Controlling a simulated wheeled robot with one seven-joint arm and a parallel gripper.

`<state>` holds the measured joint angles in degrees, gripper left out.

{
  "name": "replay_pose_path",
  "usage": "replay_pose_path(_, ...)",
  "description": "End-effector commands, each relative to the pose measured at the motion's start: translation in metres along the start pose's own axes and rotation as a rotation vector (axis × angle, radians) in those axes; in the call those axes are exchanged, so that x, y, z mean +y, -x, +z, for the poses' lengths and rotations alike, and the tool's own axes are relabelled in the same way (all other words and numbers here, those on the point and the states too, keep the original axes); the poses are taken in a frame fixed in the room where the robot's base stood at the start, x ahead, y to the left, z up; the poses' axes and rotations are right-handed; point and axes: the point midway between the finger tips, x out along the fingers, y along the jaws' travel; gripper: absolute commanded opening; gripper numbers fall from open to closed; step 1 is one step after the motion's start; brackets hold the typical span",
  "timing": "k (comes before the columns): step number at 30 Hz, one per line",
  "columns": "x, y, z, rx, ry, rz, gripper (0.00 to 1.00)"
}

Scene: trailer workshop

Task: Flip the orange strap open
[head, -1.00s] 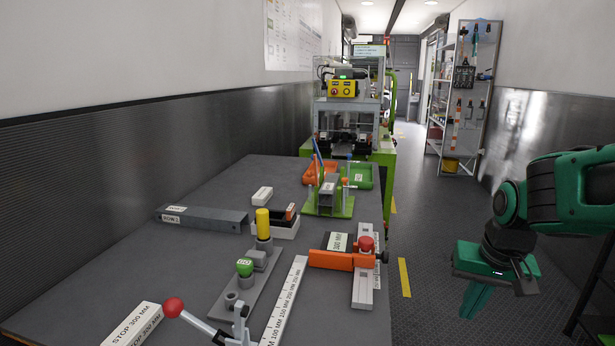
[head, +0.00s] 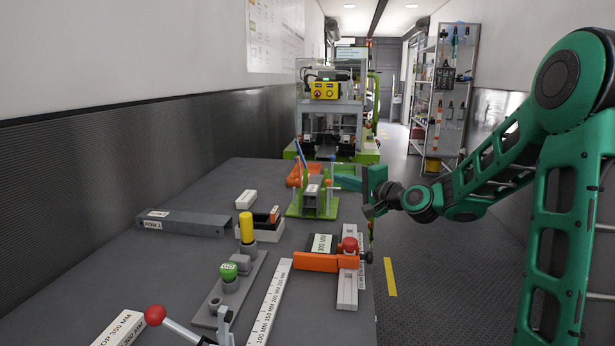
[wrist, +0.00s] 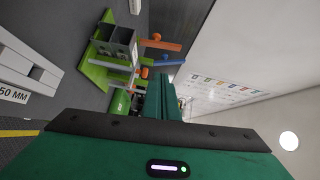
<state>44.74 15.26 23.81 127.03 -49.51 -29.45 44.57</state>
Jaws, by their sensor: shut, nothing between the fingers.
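In the wrist view, an orange bar (wrist: 163,44) that looks like the strap sticks out beside the green-based fixture (wrist: 104,50), near a blue handle. In the head view the fixture (head: 312,205) stands toward the far end of the table, with orange (head: 294,176) showing behind its blue handle; I cannot tell whether this is the same piece. My gripper (head: 338,178) is shut and empty at the fixture's right side, pointing left. Its fingers (wrist: 163,85) also show in the wrist view, beside the fixture's orange knob. I cannot tell whether they touch anything.
A longer orange bar (head: 316,262) with a red knob lies across a white gauge nearer me. A yellow post (head: 247,228), a green knob and a red-balled lever stand on the left. A grey beam (head: 184,222) lies behind them. A machine (head: 333,115) stands beyond the table.

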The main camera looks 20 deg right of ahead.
Motion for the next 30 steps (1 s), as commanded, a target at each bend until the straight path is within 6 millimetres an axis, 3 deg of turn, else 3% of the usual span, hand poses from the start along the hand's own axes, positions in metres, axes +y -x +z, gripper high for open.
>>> replay_pose_path(8, -0.003, -0.028, 0.000, -0.001, -0.008, -0.011, 0.00)
replay_pose_path(21, -0.003, -0.106, 0.005, -0.002, -0.006, -0.008, 0.00)
replay_pose_path(30, -0.002, -0.126, 0.025, 0.001, -0.007, -0.007, 0.00)
